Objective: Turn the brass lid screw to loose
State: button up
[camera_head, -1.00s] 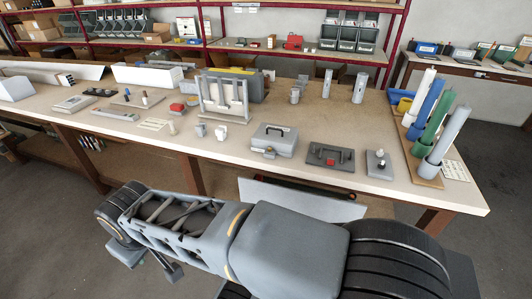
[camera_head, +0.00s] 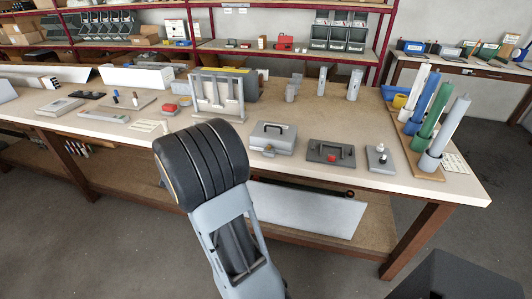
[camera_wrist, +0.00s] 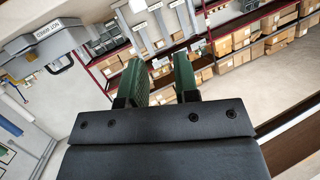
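A grey box with a black handle on its lid (camera_head: 273,137) stands near the front edge of the workbench (camera_head: 455,187). A brass screw cannot be made out on it at this size. A grey box with a dark handle and a printed label also shows, tilted, at the upper left of the wrist view (camera_wrist: 45,47). My gripper (camera_wrist: 159,68) has two green fingers, apart, with nothing between them. It is some way from the box in the wrist view and cannot be made out in the head view, where my arm rises in front of the bench.
A dark plate with a handle and red part (camera_head: 331,153) and a small grey block with knobs (camera_head: 379,158) stand right of the box. A grey frame (camera_head: 217,95) stands behind left. Coloured tubes (camera_head: 432,125) stand upright at the right end. Shelves line the wall.

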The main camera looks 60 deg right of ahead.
jog(key=s+d+f+m+g+h, duration=0.4)
jog(key=s+d+f+g, duration=0.1)
jog(key=d, duration=0.3)
jog(key=m+g+h+b, duration=0.1)
jog(key=m+g+h, duration=0.15)
jog(key=g, duration=0.35)
send_near(268, 148)
jog(key=shift+m+g, duration=0.25)
jog(key=shift+g, duration=0.35)
jog(key=d, duration=0.2)
jog(key=d+p, duration=0.1)
jog(key=d, duration=0.4)
jog(key=shift+s+d, duration=0.4)
jog(key=shift+d, duration=0.65)
grip_shut()
